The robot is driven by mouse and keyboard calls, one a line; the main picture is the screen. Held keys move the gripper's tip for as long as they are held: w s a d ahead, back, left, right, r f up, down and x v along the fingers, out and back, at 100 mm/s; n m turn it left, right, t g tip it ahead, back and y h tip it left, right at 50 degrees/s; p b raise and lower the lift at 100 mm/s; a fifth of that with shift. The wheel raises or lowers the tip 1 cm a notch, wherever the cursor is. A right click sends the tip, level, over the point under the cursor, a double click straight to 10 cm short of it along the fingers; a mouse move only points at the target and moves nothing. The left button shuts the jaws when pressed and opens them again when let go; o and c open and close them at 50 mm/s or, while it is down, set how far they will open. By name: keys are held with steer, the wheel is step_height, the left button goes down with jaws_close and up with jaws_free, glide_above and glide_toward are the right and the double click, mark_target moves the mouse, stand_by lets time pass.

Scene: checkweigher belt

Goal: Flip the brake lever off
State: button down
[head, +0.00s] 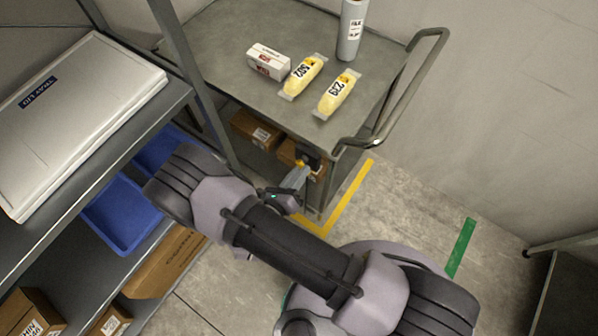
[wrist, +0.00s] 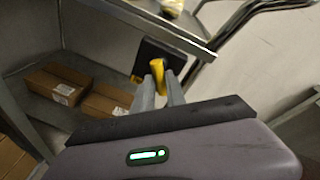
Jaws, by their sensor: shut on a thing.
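The brake lever (wrist: 158,73) is a yellow handle on a dark mounting plate (wrist: 150,55), fixed at the corner of the grey cart (head: 225,75) below its top shelf. In the wrist view my gripper (wrist: 161,80) has its two grey fingers closed around the lower part of the yellow lever. In the head view my gripper (head: 299,174) reaches the plate at the cart's near corner, and only a bit of yellow (head: 300,163) shows there. The fingers hide part of the lever.
The cart top carries a white box (head: 268,62), two yellow packs (head: 303,75) (head: 337,94) and a grey cylinder (head: 351,30). Cardboard boxes (wrist: 55,84) lie on its lower shelf. A shelf rack with blue bins (head: 125,213) stands at left.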

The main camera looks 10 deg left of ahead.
steer(key=c, duration=1.4)
jaws_free()
steer(key=shift+o, duration=0.2)
steer(key=p+v, duration=0.3)
steer(key=v, duration=1.4)
steer(key=shift+s, duration=0.2)
